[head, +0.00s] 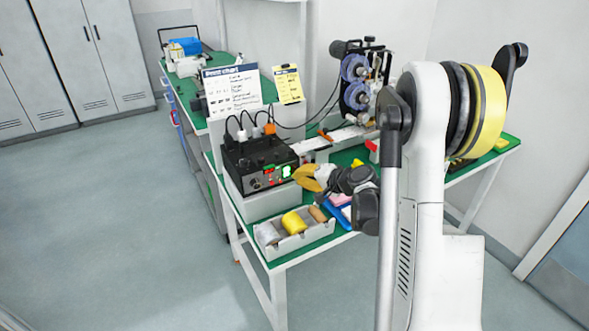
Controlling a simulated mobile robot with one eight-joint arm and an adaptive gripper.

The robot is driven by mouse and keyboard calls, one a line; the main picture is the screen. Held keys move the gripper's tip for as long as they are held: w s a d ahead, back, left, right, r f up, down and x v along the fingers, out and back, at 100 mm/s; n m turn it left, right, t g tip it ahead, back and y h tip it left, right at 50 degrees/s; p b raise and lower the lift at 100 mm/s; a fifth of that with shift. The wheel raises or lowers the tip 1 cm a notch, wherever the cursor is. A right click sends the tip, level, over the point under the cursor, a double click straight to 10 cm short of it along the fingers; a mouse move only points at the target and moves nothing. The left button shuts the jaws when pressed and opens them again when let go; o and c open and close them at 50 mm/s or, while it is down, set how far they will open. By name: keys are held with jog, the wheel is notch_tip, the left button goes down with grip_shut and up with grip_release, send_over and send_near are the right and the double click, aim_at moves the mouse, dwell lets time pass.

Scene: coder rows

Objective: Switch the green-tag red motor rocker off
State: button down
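A black control box (258,160) sits on a pale stand at the table's left end. Its front panel carries small red and green parts (269,173) and a bright green-and-white lit part (286,172). The parts are too small to tell which is the green-tag red motor rocker or which way it is set. My gripper (301,175) has yellow fingers and is just right of the panel, pointing left at it. Contact with the panel cannot be told, nor whether the fingers are open or shut. Nothing is visibly held.
An open tray (268,238) with a yellow roll (294,223) stands below the box at the table's front. Cables rise from the box top. A white chart (232,92) and yellow card (288,85) stand behind. A reel machine (360,80) stands at the back. Floor left is clear.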

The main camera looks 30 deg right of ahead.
jog(key=shift+s, duration=0.1)
jog(key=s, duration=0.1)
jog(key=s+b, duration=0.1)
jog(key=s, duration=0.2)
jog(key=shift+s+f+b, duration=0.3)
jog(key=shift+s+f, duration=0.1)
dwell(0.3)
jog(key=s+a+r+n+g, duration=0.25)
jog(key=s+a+r, duration=0.2)
jog(key=a, duration=0.25)
jog(key=s+a+r+n+g, duration=0.1)
jog(key=s+a+r+n, duration=0.2)
jog(key=s+a, duration=0.3)
jog(key=s+a+r+n+g+h, duration=0.1)
jog(key=s+a+n+h, duration=0.1)
jog(key=s, duration=0.5)
jog(key=s+a+r+n+h, duration=0.1)
jog(key=s+a+n, duration=0.2)
jog(key=s, duration=0.4)
jog(key=shift+s+g+h, duration=0.35)
jog(key=shift+h, duration=0.05)
